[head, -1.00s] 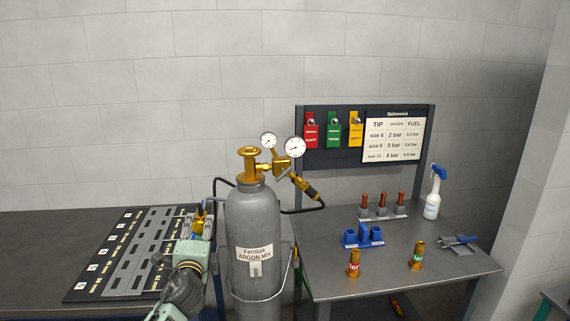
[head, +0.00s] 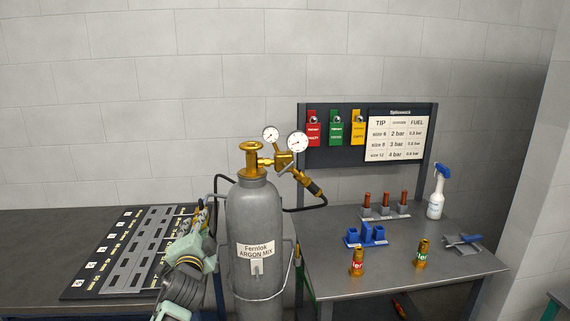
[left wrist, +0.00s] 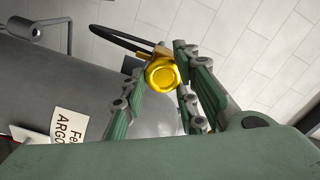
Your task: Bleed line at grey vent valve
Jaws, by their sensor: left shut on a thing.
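A grey gas cylinder (head: 258,205) labelled Fernlok ARGON MIX stands at the centre, with a brass hand valve (head: 251,148), two gauges and a regulator on top. My left gripper (head: 204,212) is just left of the cylinder, beside its body. In the left wrist view it is shut on a shiny brass hex piece (left wrist: 163,74). A black hose (left wrist: 118,40) loops behind that piece; I cannot tell if they join. The cylinder (left wrist: 70,85) lies close beside the fingers. I cannot pick out a grey vent valve for sure. My right gripper is not in view.
A slotted black board (head: 130,250) lies on the left bench. The right bench holds a blue holder (head: 366,236), two brass fittings (head: 422,252), several copper-coloured tips and a spray bottle (head: 436,195). Coloured tags and a chart hang behind. The right bench's front is clear.

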